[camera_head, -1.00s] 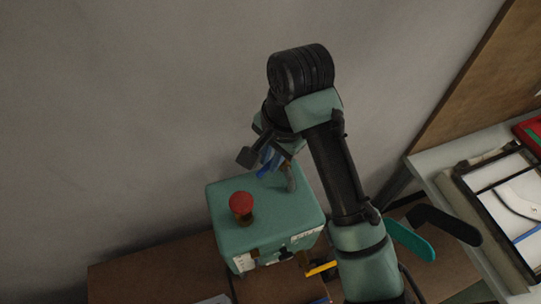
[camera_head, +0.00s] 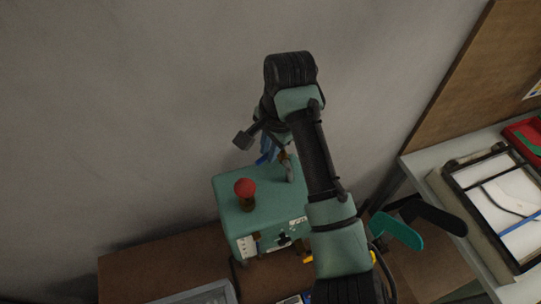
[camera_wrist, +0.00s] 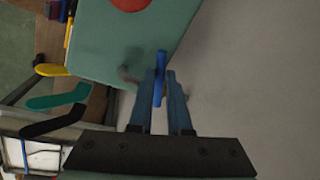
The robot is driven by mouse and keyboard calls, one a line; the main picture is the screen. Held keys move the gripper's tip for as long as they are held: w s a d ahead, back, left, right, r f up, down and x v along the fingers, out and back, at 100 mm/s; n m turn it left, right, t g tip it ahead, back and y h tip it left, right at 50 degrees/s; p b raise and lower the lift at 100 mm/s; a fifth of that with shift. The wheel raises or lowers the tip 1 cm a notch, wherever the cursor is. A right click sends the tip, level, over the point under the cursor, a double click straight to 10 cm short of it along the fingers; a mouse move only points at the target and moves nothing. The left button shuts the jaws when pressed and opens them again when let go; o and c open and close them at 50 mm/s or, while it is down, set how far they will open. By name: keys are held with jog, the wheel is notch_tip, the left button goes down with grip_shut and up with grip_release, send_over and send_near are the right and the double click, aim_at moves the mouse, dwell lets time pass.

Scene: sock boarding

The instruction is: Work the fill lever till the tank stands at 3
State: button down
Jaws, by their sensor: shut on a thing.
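A teal box (camera_head: 230,213) stands on the brown surface against the grey wall. A red round knob (camera_head: 245,187) sits on its top. A lever with a grey bent arm (camera_wrist: 129,77) and a blue grip (camera_wrist: 160,64) rises at the box's edge in the wrist view. My gripper (camera_wrist: 161,76) has its two blue fingers shut on the blue grip. In the head view my gripper (camera_head: 267,155) is above the box's back part, partly hidden by my arm. The box's front carries pale labels (camera_head: 246,246), too small to read. I cannot make out a tank level.
Teal (camera_head: 397,231) and black (camera_head: 433,215) foot-shaped boards stand right of my arm. A grey table (camera_head: 416,166) with a framed tray (camera_head: 511,253) and a red item (camera_head: 524,136) is at the right. A grey tray (camera_head: 200,295) lies at the bottom edge.

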jog(key=shift+w, duration=0.15)
jog(key=shift+r, duration=0.1)
jog(key=c, duration=0.9)
grip_release()
jog(key=shift+o, duration=0.2)
jog(key=p+v, duration=0.2)
jog(key=v, duration=1.1)
jog(key=shift+a, duration=0.15)
